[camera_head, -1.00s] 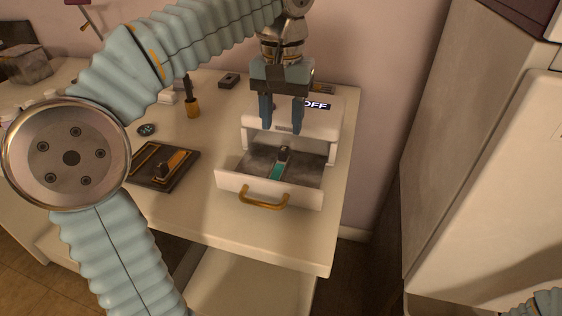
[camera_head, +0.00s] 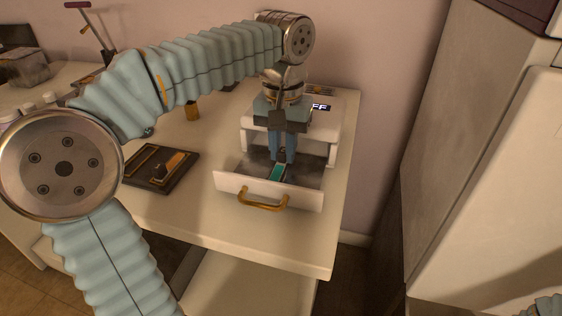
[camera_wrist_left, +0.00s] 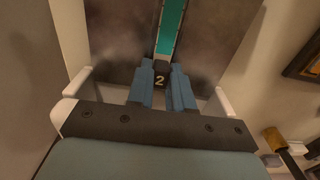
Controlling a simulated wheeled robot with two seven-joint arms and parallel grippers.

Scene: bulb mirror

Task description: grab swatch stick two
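Swatch stick two is a thin stick with a teal strip (camera_head: 277,173) and a dark end. It lies in the open white drawer (camera_head: 232,184). In the left wrist view its teal strip (camera_wrist_left: 170,32) runs away from me, and its black end shows a "2". My left gripper (camera_head: 283,156) points down into the drawer. In the left wrist view its blue fingers (camera_wrist_left: 161,68) are close together on either side of the black end and appear to press on it. The stick still appears to rest on the drawer floor.
The drawer has a brass handle (camera_head: 263,204) and sits under a white box with an "OFF" sign (camera_head: 321,107). A dark tray (camera_head: 161,181) with a brown and gold item lies to the left. A pale cabinet (camera_head: 480,180) stands at the right.

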